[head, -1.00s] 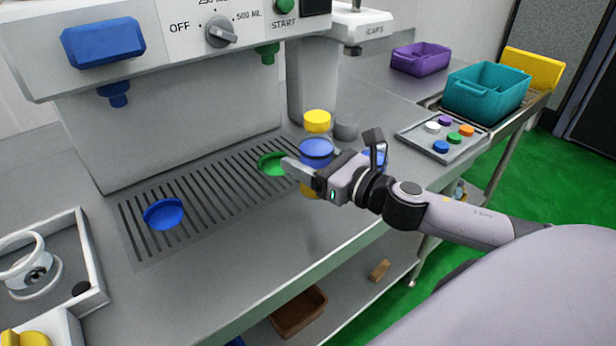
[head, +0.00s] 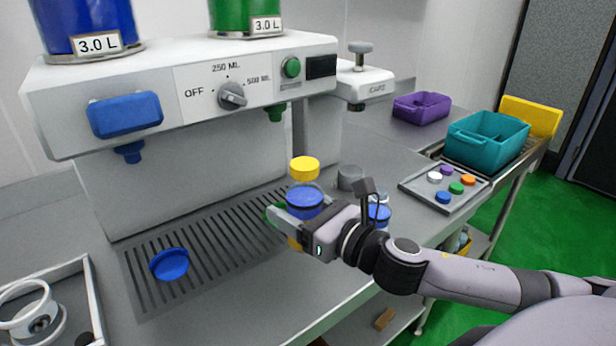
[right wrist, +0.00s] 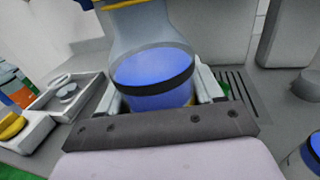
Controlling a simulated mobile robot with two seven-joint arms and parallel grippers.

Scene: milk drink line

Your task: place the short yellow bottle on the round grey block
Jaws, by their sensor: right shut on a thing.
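The short bottle has a yellow cap (head: 304,168), clear walls, blue contents (head: 305,197) and a bit of yellow at its base. My right gripper (head: 292,212) is shut on its body, with the bottle about upright. In the right wrist view the bottle (right wrist: 155,75) stands between the two fingers. I cannot tell how far its base is from the counter. The round grey block (head: 350,178) is right of the bottle and bare on top; a grey round thing at the right wrist view's edge (right wrist: 306,85) appears to be it. My left gripper is not in view.
Another blue-filled bottle (head: 379,214) stands beside my right wrist. A green disc (head: 273,214) and a blue disc (head: 168,264) lie on the slotted drain. The dispenser (head: 190,85) overhangs behind. A tray of coloured caps (head: 415,185) is at right.

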